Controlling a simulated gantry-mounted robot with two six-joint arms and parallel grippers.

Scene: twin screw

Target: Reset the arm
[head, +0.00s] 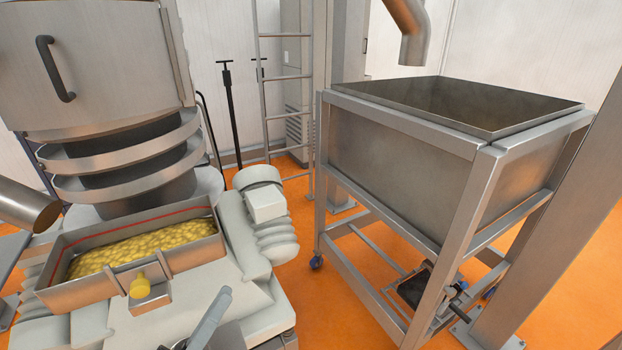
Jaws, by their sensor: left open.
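My left gripper (208,318) shows only in part at the bottom edge, as a grey, slanted, finger-like piece in front of the pale machine. It is open, with nothing seen in it. Most of it is cut off by the picture's edge. My right gripper is not in view.
A large steel hopper (400,170) on a wheeled frame stands right. A ladder (268,100) stands behind. Orange floor (300,225) lies open between.

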